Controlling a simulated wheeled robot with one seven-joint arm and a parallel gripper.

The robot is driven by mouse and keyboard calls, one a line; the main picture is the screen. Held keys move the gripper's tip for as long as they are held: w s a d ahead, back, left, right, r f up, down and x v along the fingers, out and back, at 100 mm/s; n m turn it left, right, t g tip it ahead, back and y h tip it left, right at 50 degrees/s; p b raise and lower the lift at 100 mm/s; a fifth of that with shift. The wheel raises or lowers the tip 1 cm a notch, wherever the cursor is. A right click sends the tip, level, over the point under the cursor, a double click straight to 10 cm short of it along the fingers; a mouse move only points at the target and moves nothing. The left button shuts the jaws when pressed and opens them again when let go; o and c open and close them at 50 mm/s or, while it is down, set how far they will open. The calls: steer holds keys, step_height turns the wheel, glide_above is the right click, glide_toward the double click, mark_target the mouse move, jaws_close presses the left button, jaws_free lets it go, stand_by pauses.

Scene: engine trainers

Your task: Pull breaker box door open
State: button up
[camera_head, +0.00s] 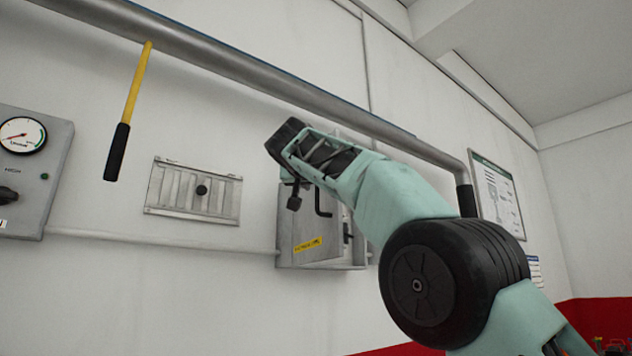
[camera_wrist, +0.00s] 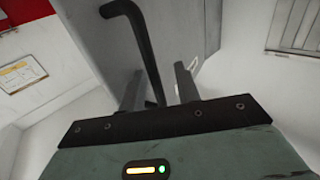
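The grey breaker box (camera_head: 353,255) is mounted on the wall in the middle of the head view. Its front door (camera_head: 290,225) carries a yellow label (camera_head: 307,245). I cannot tell whether the door is fully closed. A black bent bar handle (camera_head: 323,212) is on the door. In the wrist view, the handle (camera_wrist: 137,28) runs down between my gripper's two fingers. My gripper (camera_wrist: 159,70) is open, with a gap visible beside the bar. In the head view, my arm covers the box's upper part and the fingers show only partly.
A pipe (camera_head: 230,62) runs along the wall above the box. A yellow-and-black bar (camera_head: 130,105) hangs from it at left. A metal vent panel (camera_head: 190,205) and a gauge box (camera_head: 45,165) are further left. A poster (camera_head: 497,195) is at right.

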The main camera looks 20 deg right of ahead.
steer(key=b+v, duration=0.6)
steer(key=v, duration=1.1)
steer(key=shift+s+r, duration=0.2)
steer(key=shift+s, duration=0.15)
steer(key=shift+a, duration=0.1)
